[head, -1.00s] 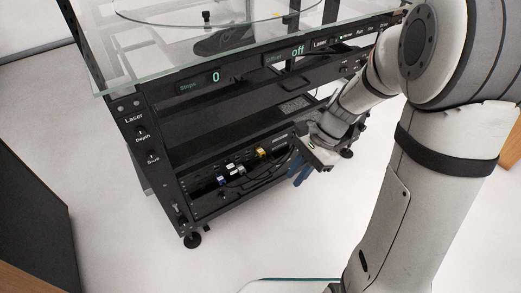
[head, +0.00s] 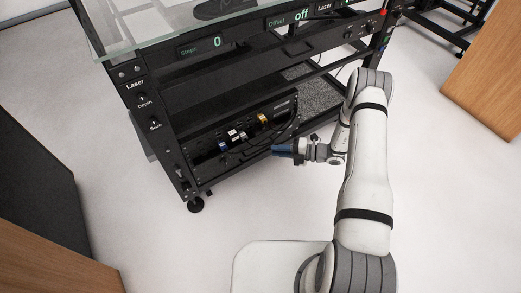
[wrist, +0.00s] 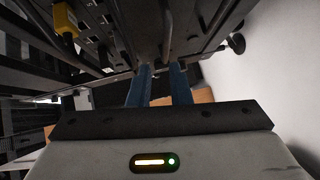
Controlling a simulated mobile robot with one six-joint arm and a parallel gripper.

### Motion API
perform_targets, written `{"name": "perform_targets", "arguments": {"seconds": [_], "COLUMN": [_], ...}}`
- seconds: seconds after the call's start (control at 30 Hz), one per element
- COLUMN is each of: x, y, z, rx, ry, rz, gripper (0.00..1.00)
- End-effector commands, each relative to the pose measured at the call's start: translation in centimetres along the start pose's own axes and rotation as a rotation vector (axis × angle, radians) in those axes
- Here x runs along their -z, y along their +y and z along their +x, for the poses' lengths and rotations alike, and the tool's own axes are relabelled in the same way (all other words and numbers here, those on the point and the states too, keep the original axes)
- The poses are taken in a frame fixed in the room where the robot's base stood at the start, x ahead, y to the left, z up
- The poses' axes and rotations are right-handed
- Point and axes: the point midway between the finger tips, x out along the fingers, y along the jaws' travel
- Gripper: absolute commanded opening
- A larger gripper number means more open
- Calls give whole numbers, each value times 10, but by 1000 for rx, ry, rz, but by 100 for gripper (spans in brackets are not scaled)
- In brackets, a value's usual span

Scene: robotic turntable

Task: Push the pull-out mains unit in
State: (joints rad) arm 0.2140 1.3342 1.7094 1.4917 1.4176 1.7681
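The mains unit (head: 205,158) is a black panel low in the black rack, carrying a blue, a white and a yellow plug with dark cables. How far it stands out of the rack is hard to tell. My gripper (head: 275,150) is at the panel's right part, blue fingers pointing left towards it. In the wrist view, the fingers (wrist: 161,70) stand a narrow gap apart, close to dark bars or cables of the unit. I see nothing clearly held between them, and cannot tell whether they touch the unit. The yellow plug (wrist: 65,20) is at upper left there.
The rack's front post (head: 160,125) and caster (head: 195,205) stand left of the unit. A perforated shelf (head: 305,95) lies above right. The floor (head: 235,225) in front is clear. A dark cabinet (head: 35,190) is at left, a wooden one (head: 490,85) at right.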

Motion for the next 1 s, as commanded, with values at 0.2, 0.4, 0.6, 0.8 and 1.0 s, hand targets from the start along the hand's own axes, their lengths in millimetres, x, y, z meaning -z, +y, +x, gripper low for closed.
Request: {"name": "perform_targets", "arguments": {"seconds": [0.2, 0.4, 0.6, 0.8, 1.0], "x": [-3, -3, -4, -5, -5], "y": [-12, -12, -11, -9, -9], "z": [12, 45, 70, 78, 78], "rx": [-17, -16, -15, -16, -16], "ry": [-25, -23, -25, -27, -28], "rz": [55, 53, 52, 52, 52], "gripper": [18, 18, 18, 18, 17]}}
